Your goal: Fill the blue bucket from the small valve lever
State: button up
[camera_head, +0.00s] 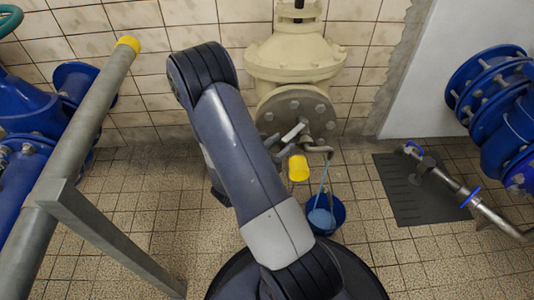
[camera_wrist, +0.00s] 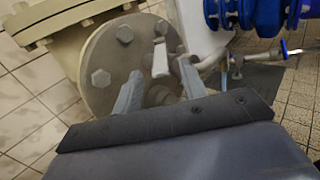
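The blue bucket (camera_head: 338,210) stands on the tiled floor under a thin bent spout (camera_head: 318,149). A pale blue stream (camera_head: 322,183) runs from the spout into the bucket, and pale blue shows inside it. The small pale valve lever (camera_head: 293,132) sits in front of the round bolted flange; it also shows in the wrist view (camera_wrist: 160,58). My gripper (camera_wrist: 158,86) is open, its two fingers apart on either side of the lever's lower end. I cannot tell whether a finger touches it.
A cream valve body (camera_head: 295,60) stands by the tiled wall. A grey rail (camera_head: 85,120) crosses the left side. A yellow cylindrical end (camera_head: 298,168) shows beside my arm. Blue pipes (camera_head: 490,95) stand at right above a dark floor plate (camera_head: 405,190). Floor at lower right is clear.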

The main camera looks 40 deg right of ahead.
jog(key=p+v, duration=0.1)
jog(key=v, duration=0.5)
jog(key=shift+a, duration=0.35)
jog(key=shift+s, duration=0.15)
